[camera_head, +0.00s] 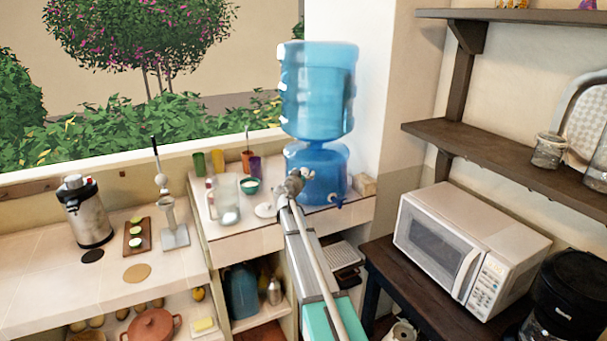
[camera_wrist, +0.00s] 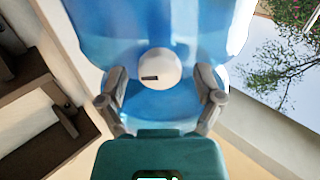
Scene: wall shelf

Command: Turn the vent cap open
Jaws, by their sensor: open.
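The vent cap (camera_wrist: 162,68) is a white round cap with a short dark slot near its middle, set against the blue water dispenser (camera_wrist: 150,103) in the wrist view. My gripper (camera_wrist: 160,76) is open, with one finger on each side of the cap in that view and a visible gap on both sides. I cannot tell how deep the fingertips reach along the cap. In the head view my gripper (camera_head: 294,185) is in front of the lower blue part of the dispenser (camera_head: 318,172), below the large bottle (camera_head: 318,90). The cap is not seen there.
A glass pitcher (camera_head: 226,200), a green bowl (camera_head: 249,186) and cups stand left of my gripper. A small tap (camera_head: 337,201) sticks out low on the dispenser. A microwave (camera_head: 468,247) and wall shelves (camera_head: 500,155) are at the right.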

